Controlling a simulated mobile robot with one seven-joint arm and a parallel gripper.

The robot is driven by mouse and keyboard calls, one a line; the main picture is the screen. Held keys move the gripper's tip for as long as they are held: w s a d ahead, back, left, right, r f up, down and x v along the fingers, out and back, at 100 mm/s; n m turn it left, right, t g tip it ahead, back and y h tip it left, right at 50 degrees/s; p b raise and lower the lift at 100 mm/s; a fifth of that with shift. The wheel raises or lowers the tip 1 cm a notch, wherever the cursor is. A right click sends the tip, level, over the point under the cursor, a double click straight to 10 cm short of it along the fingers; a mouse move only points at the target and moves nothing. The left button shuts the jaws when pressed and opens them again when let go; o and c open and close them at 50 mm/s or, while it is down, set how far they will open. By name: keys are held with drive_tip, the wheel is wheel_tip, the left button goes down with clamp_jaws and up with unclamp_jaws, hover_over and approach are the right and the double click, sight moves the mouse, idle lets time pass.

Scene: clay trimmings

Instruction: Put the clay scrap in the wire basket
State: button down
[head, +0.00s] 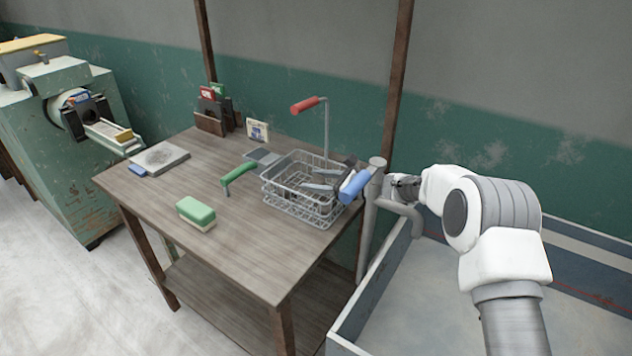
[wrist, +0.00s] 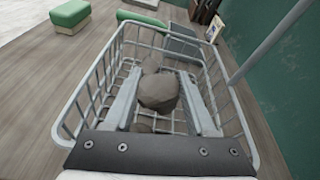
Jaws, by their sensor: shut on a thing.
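The wire basket (head: 300,205) stands at the right end of the wooden table, and its wire walls (wrist: 95,75) surround my fingers in the wrist view. My gripper (head: 318,183) reaches over the basket from the right. In the wrist view my gripper (wrist: 160,80) is shut on a brown-grey clay scrap (wrist: 158,93), a rounded lump between the fingers. The scrap is over the basket; I cannot tell whether it touches the bottom. Other brownish lumps (wrist: 151,65) show behind and below it, partly hidden. The head view does not show the scrap clearly.
A green-and-cream block (head: 196,212), a green-handled tool (head: 238,175) and a grey slab (head: 158,158) lie on the table (head: 235,255). A red-topped rod (head: 326,130) rises behind the basket. A grey pipe (head: 368,225) stands beside the table's right edge.

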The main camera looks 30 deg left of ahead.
drive_tip(key=c, duration=0.6)
unclamp_jaws()
drive_tip(key=shift+s+d+f, duration=0.1)
drive_tip(key=shift+f, duration=0.45)
drive_tip(key=o, duration=0.4)
drive_tip(key=shift+f, duration=0.2)
drive_tip(key=shift+r, duration=0.1)
drive_tip(key=shift+r+p, duration=0.3)
drive_tip(key=shift+p, duration=0.1)
drive_tip(key=v, duration=0.4)
drive_tip(key=p+v, duration=0.1)
drive_tip(key=v, duration=0.3)
drive_tip(key=r+v, duration=0.1)
drive_tip(key=v, duration=0.3)
drive_tip(key=shift+r, duration=0.1)
drive_tip(key=shift+r+p, duration=0.15)
drive_tip(key=shift+p, duration=0.15)
